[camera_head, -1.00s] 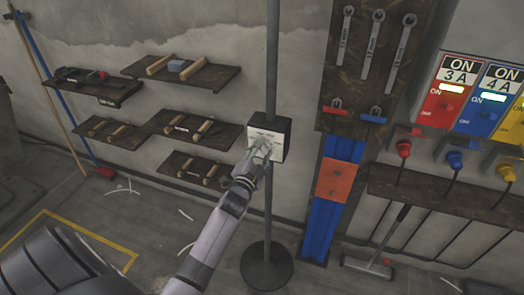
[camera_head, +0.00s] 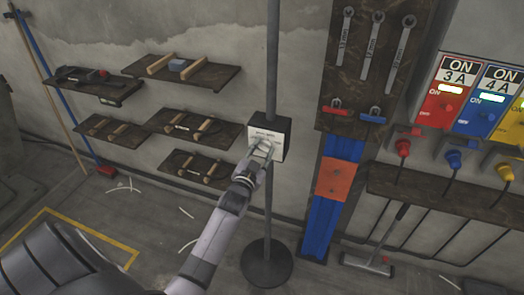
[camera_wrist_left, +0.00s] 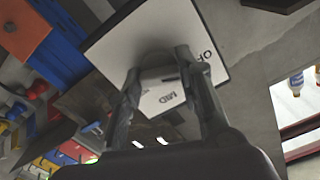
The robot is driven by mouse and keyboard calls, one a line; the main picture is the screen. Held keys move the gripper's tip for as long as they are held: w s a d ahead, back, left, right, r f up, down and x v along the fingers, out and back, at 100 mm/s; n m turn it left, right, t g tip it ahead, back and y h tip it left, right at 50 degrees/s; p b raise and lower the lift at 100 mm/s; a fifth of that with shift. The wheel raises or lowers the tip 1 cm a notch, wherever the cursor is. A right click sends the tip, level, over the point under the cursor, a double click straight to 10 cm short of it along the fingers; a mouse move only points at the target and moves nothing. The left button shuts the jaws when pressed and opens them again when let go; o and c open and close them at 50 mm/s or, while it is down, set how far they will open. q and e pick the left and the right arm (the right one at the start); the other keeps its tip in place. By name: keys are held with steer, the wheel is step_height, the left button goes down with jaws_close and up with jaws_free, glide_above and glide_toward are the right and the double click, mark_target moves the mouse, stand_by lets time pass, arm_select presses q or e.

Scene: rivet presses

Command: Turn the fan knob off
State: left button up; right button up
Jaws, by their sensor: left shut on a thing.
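The fan control box (camera_head: 282,141) is a dark box with a white front plate, mounted on a grey pole. My right gripper is not in view.
The pole stands on a round black base (camera_head: 266,263). Wall shelves (camera_head: 196,75) with wooden-handled tools are at left. A wrench board (camera_head: 370,60) and coloured switch boxes (camera_head: 443,105) are at right.

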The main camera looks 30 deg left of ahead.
arm_select(q)
steer(key=shift+f, duration=0.15)
steer(key=o, duration=1.2)
steer(key=shift+c, duration=0.2)
steer(key=v, duration=1.2)
